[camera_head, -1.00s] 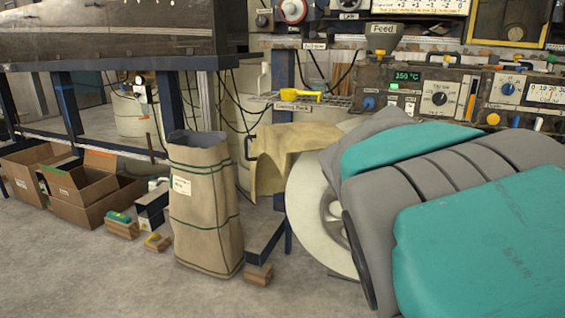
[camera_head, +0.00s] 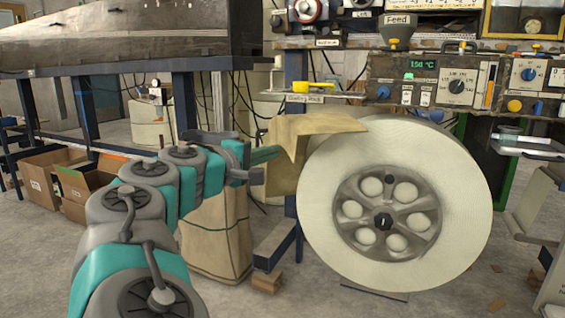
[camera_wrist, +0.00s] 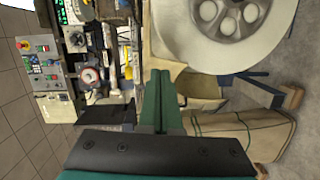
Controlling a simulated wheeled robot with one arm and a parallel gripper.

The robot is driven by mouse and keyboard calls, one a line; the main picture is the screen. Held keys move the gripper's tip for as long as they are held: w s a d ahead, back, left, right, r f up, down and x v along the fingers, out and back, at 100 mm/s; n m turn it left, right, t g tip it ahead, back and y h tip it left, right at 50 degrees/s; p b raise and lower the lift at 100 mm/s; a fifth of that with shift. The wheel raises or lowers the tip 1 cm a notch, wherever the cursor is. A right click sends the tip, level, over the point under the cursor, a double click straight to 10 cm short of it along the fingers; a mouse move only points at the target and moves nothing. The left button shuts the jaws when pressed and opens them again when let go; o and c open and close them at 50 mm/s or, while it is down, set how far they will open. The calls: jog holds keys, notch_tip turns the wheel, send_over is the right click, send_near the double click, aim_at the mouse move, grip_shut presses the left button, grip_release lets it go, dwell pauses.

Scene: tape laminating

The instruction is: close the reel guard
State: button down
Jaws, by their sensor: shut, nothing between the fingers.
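The reel guard (camera_head: 312,127) is a tan, bent sheet at the left of the big cream reel (camera_head: 460,200). It stands out to the left of the reel, with its top flap reaching to the reel's upper left edge. My gripper (camera_head: 276,153) is shut and empty, its green fingers at the guard's left part. I cannot tell whether they touch it. In the wrist view the shut fingers (camera_wrist: 160,77) point toward the tan guard (camera_wrist: 160,45), and part of the reel (camera_wrist: 275,40) shows at upper right. My arm and fingers hide part of the guard's left side.
A tall paper sack (camera_head: 215,240) stands below my forearm. Cardboard boxes (camera_head: 75,190) lie on the floor at left. A control panel (camera_head: 440,85) sits above the reel. A dark blue beam (camera_head: 275,245) with a wooden block lies left of the reel's foot.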

jog(key=a+f+n+t+y, duration=0.1)
jog(key=a+n+t, duration=0.1)
jog(key=a, duration=0.3)
send_near(294, 140)
jog(key=w+a, duration=0.2)
jog(key=w, duration=0.2)
jog(key=shift+w+d+r+b, duration=0.1)
jog(key=shift+w+d+b, duration=0.1)
jog(key=shift+d, duration=0.55)
jog(key=shift+w+d+r+b, duration=0.1)
jog(key=shift+w+d+b, duration=0.1)
jog(key=shift+d, duration=0.5)
jog(key=shift+w+d+b, duration=0.15)
jog(key=shift+w+d, duration=0.05)
jog(key=shift+d, duration=0.55)
